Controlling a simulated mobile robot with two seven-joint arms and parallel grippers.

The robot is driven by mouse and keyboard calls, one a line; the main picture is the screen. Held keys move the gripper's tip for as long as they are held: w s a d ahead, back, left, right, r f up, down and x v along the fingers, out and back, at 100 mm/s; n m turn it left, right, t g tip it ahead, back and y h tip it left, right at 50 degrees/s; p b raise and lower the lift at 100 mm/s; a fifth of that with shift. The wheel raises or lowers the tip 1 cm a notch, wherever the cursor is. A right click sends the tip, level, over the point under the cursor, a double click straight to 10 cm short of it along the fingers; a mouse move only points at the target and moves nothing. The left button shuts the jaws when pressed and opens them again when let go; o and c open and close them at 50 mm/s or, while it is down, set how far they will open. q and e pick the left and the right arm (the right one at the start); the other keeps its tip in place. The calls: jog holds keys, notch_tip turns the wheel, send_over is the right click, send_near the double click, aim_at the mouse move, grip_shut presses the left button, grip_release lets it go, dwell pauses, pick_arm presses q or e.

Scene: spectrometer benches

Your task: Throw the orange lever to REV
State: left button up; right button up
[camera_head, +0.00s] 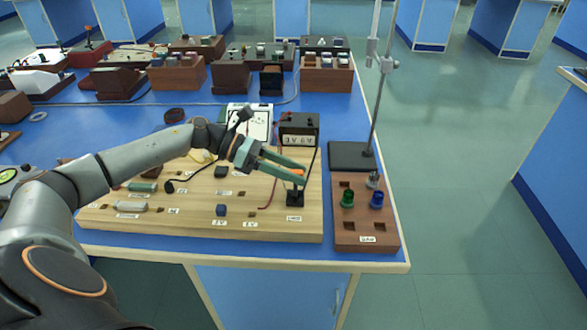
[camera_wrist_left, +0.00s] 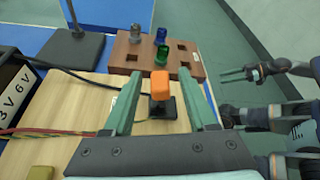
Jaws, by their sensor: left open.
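The orange lever (camera_wrist_left: 161,84) stands on a small black base (camera_wrist_left: 162,108) on the wooden board. In the head view the orange lever (camera_head: 297,173) shows only in part, behind and between my fingers, above its black base (camera_head: 295,198). My left gripper (camera_head: 301,175) is open, with its two green fingers on either side of the lever. In the left wrist view the left gripper (camera_wrist_left: 160,74) shows a gap between each finger and the orange handle. My right gripper (camera_wrist_left: 236,74) shows at the right of the left wrist view; its opening is unclear.
The wooden board (camera_head: 265,228) carries several small parts and labels. A brown block (camera_head: 362,224) with green and blue pegs lies to the right, near a stand (camera_head: 352,156) with a tall rod.

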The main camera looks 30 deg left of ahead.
pick_arm(q)
jog(key=shift+d, duration=0.1)
jog(key=shift+c, duration=0.4)
grip_shut()
